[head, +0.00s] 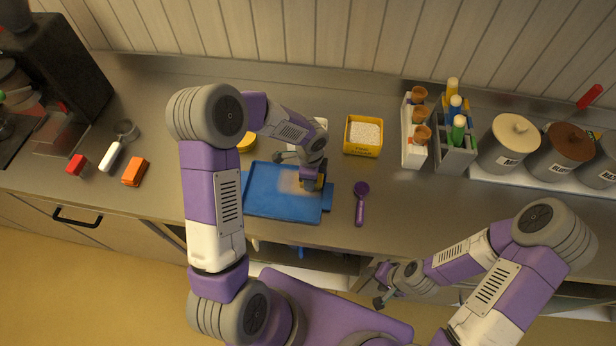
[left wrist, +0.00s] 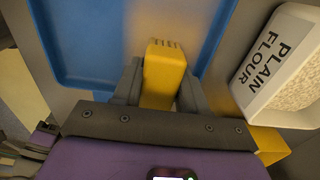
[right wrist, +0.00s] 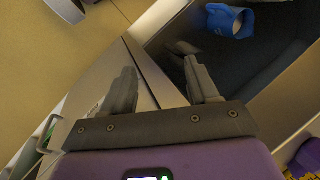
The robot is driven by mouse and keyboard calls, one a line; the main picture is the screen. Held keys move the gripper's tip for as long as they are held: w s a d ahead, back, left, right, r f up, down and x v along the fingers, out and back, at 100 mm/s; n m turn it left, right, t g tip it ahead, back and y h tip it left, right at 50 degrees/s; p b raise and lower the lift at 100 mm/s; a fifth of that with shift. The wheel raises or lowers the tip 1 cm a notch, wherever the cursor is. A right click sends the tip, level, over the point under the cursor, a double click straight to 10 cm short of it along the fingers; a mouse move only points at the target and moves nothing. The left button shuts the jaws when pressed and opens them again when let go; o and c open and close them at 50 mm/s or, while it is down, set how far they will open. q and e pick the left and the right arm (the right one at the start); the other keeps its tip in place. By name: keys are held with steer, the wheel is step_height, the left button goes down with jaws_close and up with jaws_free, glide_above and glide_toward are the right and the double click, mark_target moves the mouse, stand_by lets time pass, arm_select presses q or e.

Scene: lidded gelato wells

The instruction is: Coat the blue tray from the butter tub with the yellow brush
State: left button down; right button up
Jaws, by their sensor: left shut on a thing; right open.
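The blue tray (head: 275,208) lies flat on the counter and also shows in the left wrist view (left wrist: 85,45). A pale tan patch shows on its surface near the brush. My left gripper (head: 312,182) is above the tray's right part, shut on the yellow brush (left wrist: 163,75), whose bristle end points at the tray. I cannot tell whether the bristles touch it.
A purple scoop (head: 360,203) lies right of the tray. Cone and bottle holders and lidded wells (head: 508,145) stand farther right. Red and orange blocks (head: 134,172) lie left.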

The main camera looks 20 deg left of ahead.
mark_target(267, 179)
arm_select(q)
steer(key=shift+s+a+r+p, duration=0.1)
steer(key=shift+s+a+p, duration=0.1)
steer(key=shift+a, duration=0.45)
steer(key=shift+s+a+p, duration=0.1)
steer(key=shift+a+p, duration=0.05)
steer(key=shift+a, duration=0.5)
steer(key=shift+s+a+r+p, duration=0.1)
steer(key=shift+a+p, duration=0.1)
steer(key=shift+a, duration=0.75)
steer(key=shift+s+a+f+p, duration=0.1)
steer(key=shift+s+a+p, duration=0.1)
steer(key=shift+a, duration=0.55)
steer(key=shift+s+a+p, duration=0.2)
steer(key=shift+a, duration=0.5)
steer(key=shift+s+a+f+p, duration=0.1)
steer(key=shift+s+a+p, duration=0.1)
steer(key=shift+a, duration=0.55)
steer(key=shift+s+a+p, duration=0.2)
steer(key=shift+a+p, duration=0.1)
steer(key=shift+a, duration=0.45)
steer(key=shift+s+a+p, duration=0.2)
steer(key=shift+a+p, duration=0.05)
steer(key=shift+a, duration=0.5)
steer(key=shift+s+a+f, duration=0.1)
steer(key=shift+s+a, duration=0.1)
steer(key=shift+a, duration=0.45)
